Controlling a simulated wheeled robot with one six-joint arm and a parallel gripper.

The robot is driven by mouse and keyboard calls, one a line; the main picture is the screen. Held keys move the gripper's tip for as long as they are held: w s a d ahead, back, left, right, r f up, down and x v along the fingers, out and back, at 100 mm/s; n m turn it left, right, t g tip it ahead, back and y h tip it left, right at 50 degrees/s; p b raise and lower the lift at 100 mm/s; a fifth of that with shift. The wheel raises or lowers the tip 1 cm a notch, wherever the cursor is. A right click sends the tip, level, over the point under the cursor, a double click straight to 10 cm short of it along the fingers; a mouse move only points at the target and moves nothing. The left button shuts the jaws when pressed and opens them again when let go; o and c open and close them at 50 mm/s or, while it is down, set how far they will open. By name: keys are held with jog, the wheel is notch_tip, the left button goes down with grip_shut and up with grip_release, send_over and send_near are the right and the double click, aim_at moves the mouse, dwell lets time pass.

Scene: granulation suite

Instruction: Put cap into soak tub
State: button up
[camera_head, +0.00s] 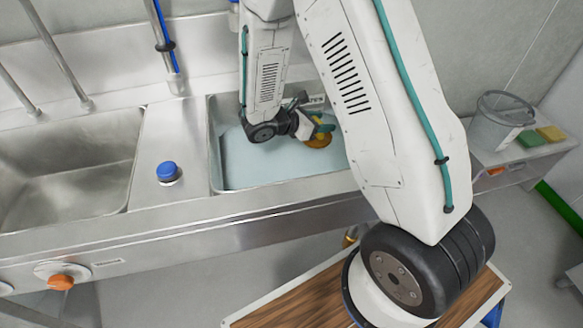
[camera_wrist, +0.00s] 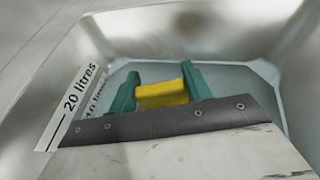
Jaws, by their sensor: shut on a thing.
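The soak tub (camera_head: 214,150) is a steel basin with pale blue water, set in the sink counter. It also shows in the wrist view (camera_wrist: 292,60), with a "20 litres" label on its wall. My gripper (camera_head: 316,128) is inside the tub's outline, towards its right end. In the wrist view its teal fingers (camera_wrist: 158,90) are shut on a yellow cap (camera_wrist: 162,93). The cap (camera_head: 318,141) looks round and amber in the head view. It is over or at the water; I cannot tell whether it touches. My arm hides part of the tub.
A blue-topped knob or cap (camera_head: 168,172) stands on the ledge left of the tub. An empty steel sink (camera_head: 65,185) lies further left. A clear bucket (camera_head: 500,120) and green and yellow sponges (camera_head: 530,138) sit on the right counter. A wooden-topped surface (camera_head: 300,300) is below.

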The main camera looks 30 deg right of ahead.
jog(key=s+f+m+g, duration=0.2)
jog(key=s+m+g, duration=0.15)
jog(key=s, duration=0.25)
jog(key=shift+g+y, duration=0.25)
jog(key=shift+y, duration=0.05)
jog(key=shift+f, duration=4.8)
jog(key=shift+f, duration=0.1)
jog(key=o, duration=1.2)
